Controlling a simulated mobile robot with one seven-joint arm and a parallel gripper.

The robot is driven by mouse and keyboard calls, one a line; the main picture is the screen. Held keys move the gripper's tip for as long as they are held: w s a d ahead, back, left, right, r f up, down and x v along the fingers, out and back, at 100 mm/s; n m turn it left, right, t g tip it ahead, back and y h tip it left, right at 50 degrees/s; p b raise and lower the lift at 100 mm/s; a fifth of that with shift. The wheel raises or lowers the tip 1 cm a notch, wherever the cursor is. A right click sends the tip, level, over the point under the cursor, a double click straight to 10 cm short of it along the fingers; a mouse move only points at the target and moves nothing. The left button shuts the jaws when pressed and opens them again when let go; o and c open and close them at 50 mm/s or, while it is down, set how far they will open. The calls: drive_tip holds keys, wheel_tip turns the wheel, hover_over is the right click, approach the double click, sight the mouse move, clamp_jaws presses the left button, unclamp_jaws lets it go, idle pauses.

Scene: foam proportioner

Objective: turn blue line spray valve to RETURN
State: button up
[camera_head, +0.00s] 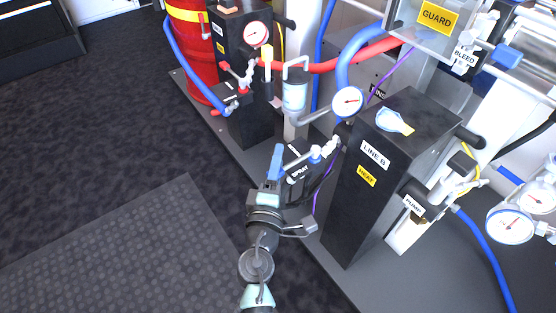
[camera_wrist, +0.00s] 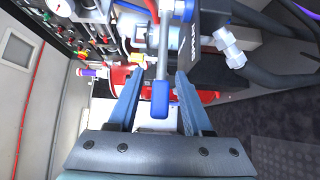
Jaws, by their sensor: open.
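The blue line spray valve is a dark block (camera_head: 297,186) with a white SPRAY label, beside the LINE B housing; it also shows in the wrist view (camera_wrist: 208,30). Its grey lever ends in a blue grip (camera_wrist: 160,99), which lies between my fingers in the wrist view. My gripper (camera_head: 275,163) is open, with blue fingers at the valve's left side in the head view. In the wrist view my gripper (camera_wrist: 158,100) has a gap on both sides of the grip. No RETURN label is readable.
The black LINE B housing (camera_head: 372,185) stands close on the right, with a gauge (camera_head: 348,101) above. A red-handled valve (camera_head: 236,88) and red drum (camera_head: 190,45) are at the back left. A blue hose (camera_head: 485,255) hangs at the right. The left floor is clear.

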drive_tip(key=shift+w, duration=0.2)
clamp_jaws()
idle(1.4)
